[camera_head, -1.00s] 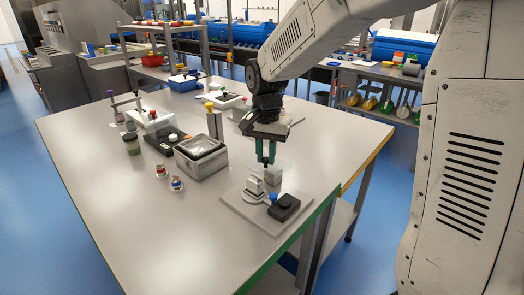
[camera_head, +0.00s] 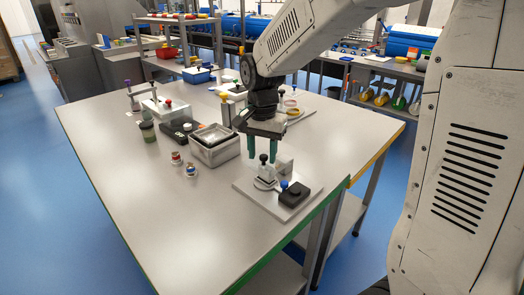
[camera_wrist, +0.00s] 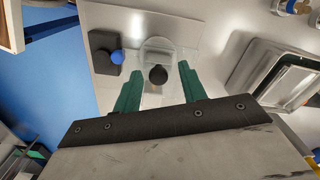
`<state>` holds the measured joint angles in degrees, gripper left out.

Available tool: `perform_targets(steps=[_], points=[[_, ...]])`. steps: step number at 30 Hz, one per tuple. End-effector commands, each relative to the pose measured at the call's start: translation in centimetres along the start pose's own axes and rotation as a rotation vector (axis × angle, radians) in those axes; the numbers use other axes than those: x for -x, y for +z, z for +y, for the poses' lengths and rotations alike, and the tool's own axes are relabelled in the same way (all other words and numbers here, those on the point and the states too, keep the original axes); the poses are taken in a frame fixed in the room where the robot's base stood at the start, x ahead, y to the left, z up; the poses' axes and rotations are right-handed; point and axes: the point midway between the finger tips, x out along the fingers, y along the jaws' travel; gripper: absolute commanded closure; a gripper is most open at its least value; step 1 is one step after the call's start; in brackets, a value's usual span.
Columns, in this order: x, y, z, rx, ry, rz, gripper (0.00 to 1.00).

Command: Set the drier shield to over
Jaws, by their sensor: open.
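The drier (camera_head: 245,190) is a pale base plate near the table's front right corner, with a black box (camera_head: 294,194) and a blue knob (camera_head: 284,184) on it. A black knob (camera_head: 263,158) tops a clear part that I take for the shield; a clear block shape (camera_head: 284,166) shows beside it. In the wrist view the black knob (camera_wrist: 158,75) lies between my fingers, in front of a clear rounded part (camera_wrist: 158,48). My gripper (camera_head: 262,155) is open, its green fingers on either side of the knob. I cannot tell whether they touch it.
A metal tub (camera_head: 215,150) stands to the left of the drier. Two small capped jars (camera_head: 183,163) stand on the table left of it. A dark box (camera_head: 178,131) and a green jar (camera_head: 148,132) are farther back. The table's front left is clear.

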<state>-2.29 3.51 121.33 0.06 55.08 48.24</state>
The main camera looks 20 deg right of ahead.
Motion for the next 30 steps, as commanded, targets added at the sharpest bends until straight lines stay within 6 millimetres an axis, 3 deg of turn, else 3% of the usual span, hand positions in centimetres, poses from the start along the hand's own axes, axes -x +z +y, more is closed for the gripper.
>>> perform_targets(steps=[16,30], points=[[7.2,0.0,-0.2,0.002,-0.003,0.002,0.58],[7.8,0.1,-0.2,0.003,-0.001,0.0,0.58]])
